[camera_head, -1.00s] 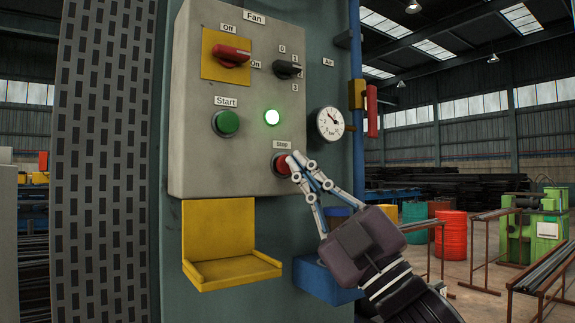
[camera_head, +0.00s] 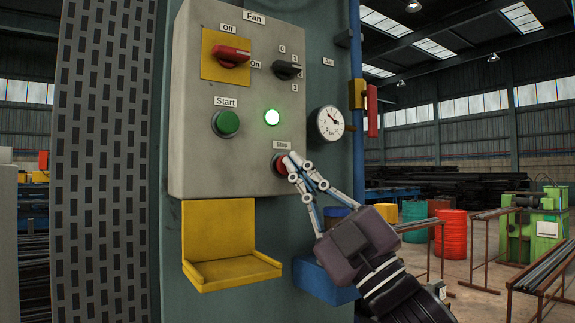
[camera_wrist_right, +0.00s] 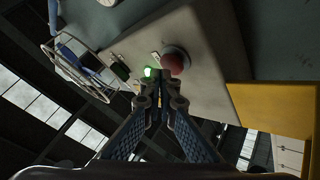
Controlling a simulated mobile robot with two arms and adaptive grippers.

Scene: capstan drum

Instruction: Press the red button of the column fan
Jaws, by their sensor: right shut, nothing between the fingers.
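The red stop button (camera_head: 280,164) sits low on the right of the grey fan panel (camera_head: 200,150), under a Stop label. My right gripper (camera_head: 291,160) is shut and empty, with its fingertips at the button and partly covering its right side. In the right wrist view the red button (camera_wrist_right: 174,62) shows just beyond the closed fingertips (camera_wrist_right: 160,80). I cannot tell whether the tips touch it. The green lamp (camera_head: 272,117) above it is lit. My left gripper is not in view.
The panel also bears a green start button (camera_head: 226,123), a red rotary switch (camera_head: 232,57) and a black selector (camera_head: 287,70). A gauge (camera_head: 329,123) is right of the panel. A yellow tray (camera_head: 228,268) and a blue box (camera_head: 322,281) stick out below.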

